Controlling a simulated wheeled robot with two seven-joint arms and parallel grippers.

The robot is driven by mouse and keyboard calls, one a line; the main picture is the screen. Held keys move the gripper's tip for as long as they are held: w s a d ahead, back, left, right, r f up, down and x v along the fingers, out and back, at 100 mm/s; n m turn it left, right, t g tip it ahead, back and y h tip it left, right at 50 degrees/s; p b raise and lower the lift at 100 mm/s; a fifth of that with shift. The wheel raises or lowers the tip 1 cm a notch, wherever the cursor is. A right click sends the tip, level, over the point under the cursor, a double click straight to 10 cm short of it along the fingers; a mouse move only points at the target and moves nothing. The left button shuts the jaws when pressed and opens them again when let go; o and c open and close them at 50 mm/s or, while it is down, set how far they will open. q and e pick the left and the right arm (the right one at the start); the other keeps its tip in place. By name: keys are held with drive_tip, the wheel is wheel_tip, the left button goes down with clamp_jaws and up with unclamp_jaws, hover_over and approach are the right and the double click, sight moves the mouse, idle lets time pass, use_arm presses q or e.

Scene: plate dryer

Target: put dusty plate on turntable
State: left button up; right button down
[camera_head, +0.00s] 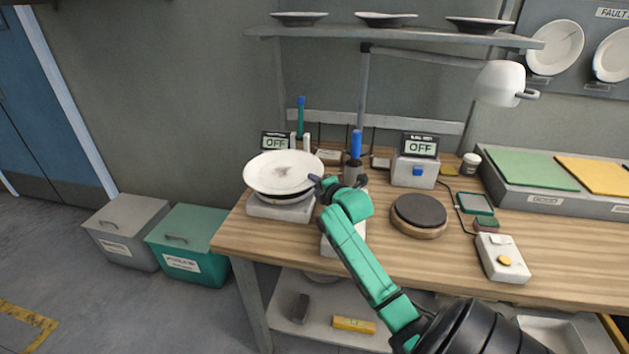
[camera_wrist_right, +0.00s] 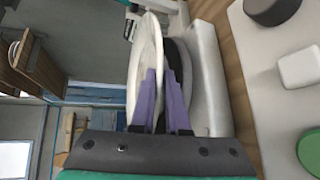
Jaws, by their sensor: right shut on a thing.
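The white plate (camera_head: 283,171), with faint speckles on top, is at the left end of the workbench, above a pale grey square base (camera_head: 281,207). I cannot tell whether it is clear of the base. My right gripper (camera_head: 321,184) is shut on the plate's right rim. In the right wrist view, the gripper's purple fingers (camera_wrist_right: 163,100) are at the rim of the plate (camera_wrist_right: 144,65), with a dark disc (camera_wrist_right: 175,75) close behind it. The turntable (camera_head: 419,211), a dark disc on a round wooden base, stands bare to the right. My left gripper is not in view.
Boxes with OFF displays (camera_head: 414,164) stand at the back. A lamp (camera_head: 500,83) hangs over the bench. A white control box (camera_head: 502,258) and a tray with green and yellow pads (camera_head: 530,168) are at the right. Pens in a holder (camera_head: 354,170) stand behind my gripper.

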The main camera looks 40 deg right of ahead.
drive_tip(key=shift+w, duration=0.1)
drive_tip(key=c, duration=1.2)
unclamp_jaws()
drive_tip(key=shift+f, duration=0.1)
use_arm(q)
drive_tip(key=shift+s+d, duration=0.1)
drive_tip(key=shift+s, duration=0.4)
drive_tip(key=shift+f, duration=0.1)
use_arm(e)
drive_tip(key=shift+s, duration=0.2)
use_arm(q)
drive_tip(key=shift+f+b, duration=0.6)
drive_tip(key=shift+b, duration=0.1)
use_arm(e)
drive_tip(key=v, duration=1.1)
drive_tip(key=shift+s+r, duration=0.2)
drive_tip(key=shift+s, duration=0.1)
drive_tip(key=shift+a, duration=0.15)
drive_tip(key=shift+f, duration=0.1)
